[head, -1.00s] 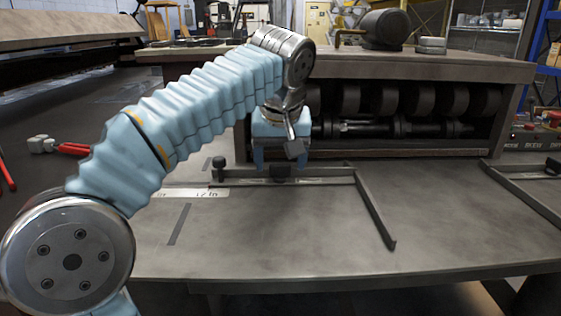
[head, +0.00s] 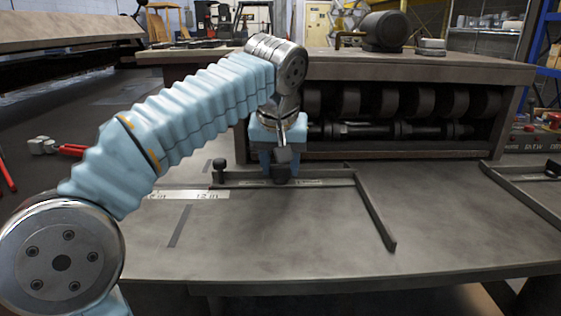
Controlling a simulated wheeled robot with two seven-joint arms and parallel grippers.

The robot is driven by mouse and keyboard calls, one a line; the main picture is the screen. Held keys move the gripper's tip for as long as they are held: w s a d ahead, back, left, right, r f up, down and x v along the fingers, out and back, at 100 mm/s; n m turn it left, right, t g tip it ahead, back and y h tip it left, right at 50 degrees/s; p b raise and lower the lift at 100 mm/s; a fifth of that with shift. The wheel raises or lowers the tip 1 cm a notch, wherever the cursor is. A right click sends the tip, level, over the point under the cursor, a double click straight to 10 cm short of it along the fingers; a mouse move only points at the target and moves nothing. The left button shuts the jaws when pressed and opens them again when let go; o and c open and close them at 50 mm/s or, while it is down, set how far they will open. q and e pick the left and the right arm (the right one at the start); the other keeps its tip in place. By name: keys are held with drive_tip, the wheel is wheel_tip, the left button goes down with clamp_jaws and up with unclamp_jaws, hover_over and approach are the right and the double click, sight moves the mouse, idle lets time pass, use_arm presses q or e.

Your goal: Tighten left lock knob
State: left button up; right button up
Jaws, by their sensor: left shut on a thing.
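The left guide (head: 330,179) is a dark angled metal bar lying on the machine's bed, with a long arm running toward the front. A small dark lock knob (head: 281,176) sits on the guide's crossbar, mostly hidden by my gripper. My left gripper (head: 281,173), with light blue fingers, points down over the crossbar and is shut on this knob. A dark part of my wrist hides some of the fingers. Another black knob (head: 219,166) stands upright at the crossbar's left end, apart from the gripper. My right gripper is not in view.
A row of dark rollers (head: 395,130) sits in the housing just behind the guide. A second guide (head: 525,190) with its own dark knob (head: 553,168) lies at the right. A scale strip (head: 190,194) lies at left. The front bed is clear.

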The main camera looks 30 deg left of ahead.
use_arm(q)
drive_tip(key=o, duration=1.1)
drive_tip(key=shift+c, duration=0.2)
drive_tip(key=shift+r, duration=0.1)
drive_tip(key=v, duration=1.3)
drive_tip(key=shift+s+r, duration=0.2)
